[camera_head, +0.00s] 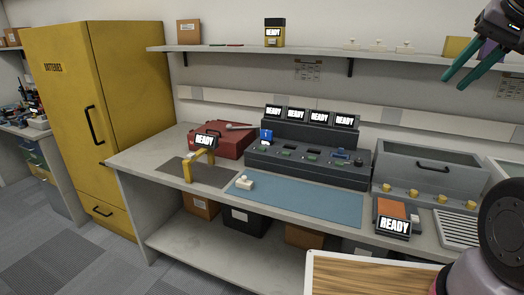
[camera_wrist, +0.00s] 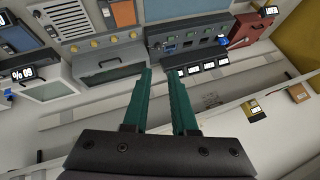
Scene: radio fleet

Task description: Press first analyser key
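No label marks the analyser. A grey box (camera_head: 428,165) with a black handle stands at the bench's right, with a row of several yellow round keys (camera_head: 413,195) along its front. In the wrist view, upside down, the box (camera_wrist: 105,75) and yellow keys (camera_wrist: 94,43) lie left of my fingers. A dark console (camera_head: 308,150) with several READY screens stands left of the box; it also shows in the wrist view (camera_wrist: 190,45). My gripper (camera_head: 455,85) is open and empty, high at the upper right. Its green fingers show apart in the wrist view (camera_wrist: 160,74), touching nothing visible.
A shelf (camera_head: 225,49) runs along the wall above the bench. A blue mat (camera_head: 310,203), yellow-framed stand (camera_head: 187,171), red case (camera_head: 217,143) and a small READY unit (camera_head: 393,227) are on the bench. A wooden-topped surface (camera_head: 370,279) lies in front. Grey floor is clear at left.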

